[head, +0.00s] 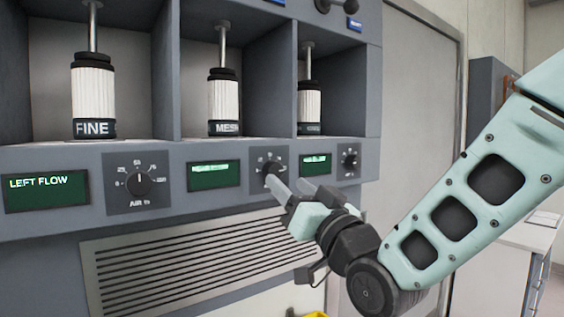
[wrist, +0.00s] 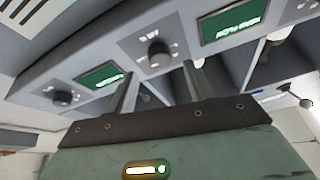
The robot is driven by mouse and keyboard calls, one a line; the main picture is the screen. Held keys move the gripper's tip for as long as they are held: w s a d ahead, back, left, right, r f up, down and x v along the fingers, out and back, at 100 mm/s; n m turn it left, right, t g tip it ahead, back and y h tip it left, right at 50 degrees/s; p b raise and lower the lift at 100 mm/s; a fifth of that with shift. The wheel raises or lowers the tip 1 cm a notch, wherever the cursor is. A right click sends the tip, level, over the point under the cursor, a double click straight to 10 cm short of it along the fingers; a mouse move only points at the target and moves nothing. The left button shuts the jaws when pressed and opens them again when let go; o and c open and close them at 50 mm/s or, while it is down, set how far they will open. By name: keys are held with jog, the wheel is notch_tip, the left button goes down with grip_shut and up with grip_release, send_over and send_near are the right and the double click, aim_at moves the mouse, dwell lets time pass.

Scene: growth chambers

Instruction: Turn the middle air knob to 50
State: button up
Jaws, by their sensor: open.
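The middle air knob (head: 271,168) is a dark round knob on a dark dial plate, right of the middle green display (head: 214,174). My gripper (head: 288,184) is open just in front of the panel, its fingertips at the lower right of this knob in the head view. In the wrist view the knob (wrist: 158,53) shows between and just beyond the two fingertips (wrist: 159,70). Nothing is between the fingers that I can see gripped. A fingertip covers part of the dial in the head view, and I cannot read its setting.
The left knob (head: 138,184) sits beside the LEFT FLOW display (head: 46,191). The right knob (head: 350,161) is close on the right of my gripper, beside the right display (head: 315,164). A slatted vent (head: 200,262) lies below. Canisters stand in the bays above.

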aim_at(277, 173)
jog(key=shift+p+x, duration=0.65)
jog(key=shift+x, duration=1.2)
jog(key=c, duration=1)
